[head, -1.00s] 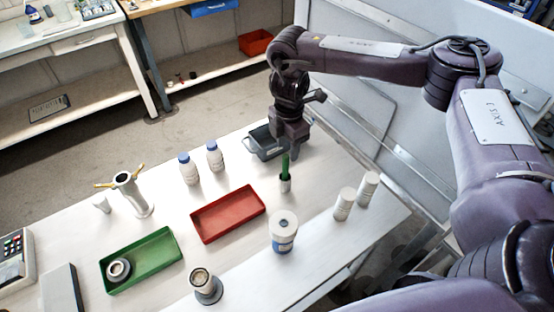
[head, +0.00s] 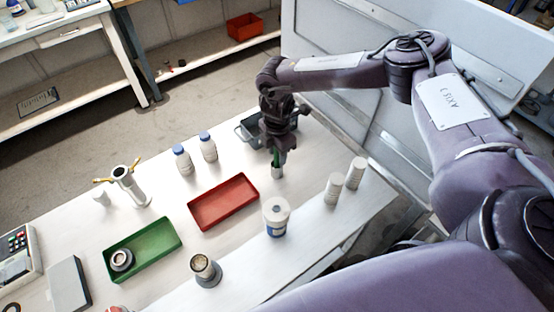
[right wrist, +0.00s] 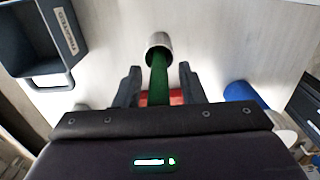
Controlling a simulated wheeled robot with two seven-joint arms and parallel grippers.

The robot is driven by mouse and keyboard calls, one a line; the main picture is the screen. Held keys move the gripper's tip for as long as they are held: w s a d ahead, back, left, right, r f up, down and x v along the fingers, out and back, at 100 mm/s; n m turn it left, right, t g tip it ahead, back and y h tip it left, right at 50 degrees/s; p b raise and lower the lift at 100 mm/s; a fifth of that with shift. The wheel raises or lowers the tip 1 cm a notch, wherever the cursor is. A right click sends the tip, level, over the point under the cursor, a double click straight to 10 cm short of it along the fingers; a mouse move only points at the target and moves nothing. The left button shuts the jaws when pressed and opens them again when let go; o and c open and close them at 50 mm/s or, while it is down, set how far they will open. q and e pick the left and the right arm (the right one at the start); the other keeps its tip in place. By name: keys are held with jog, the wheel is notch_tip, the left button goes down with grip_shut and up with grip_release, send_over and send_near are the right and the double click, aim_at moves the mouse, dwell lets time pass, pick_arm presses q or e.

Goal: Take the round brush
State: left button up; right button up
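The round brush shows as a green handle (head: 276,158) standing upright in a small metal cup (head: 277,172) on the white table. In the right wrist view the green handle (right wrist: 159,78) rises from the mouth of the cup (right wrist: 159,43); the brush head is hidden. My right gripper (head: 277,150) is above the cup, pointing down around the handle. In the right wrist view its two fingers (right wrist: 158,86) stand on either side of the handle, with a visible gap on each side. My left gripper is not in view.
A dark grey bin (head: 243,129) stands close behind the right gripper. A green tray (head: 165,261) is further left.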

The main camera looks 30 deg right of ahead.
grip_shut()
jog(key=shift+r, duration=0.1)
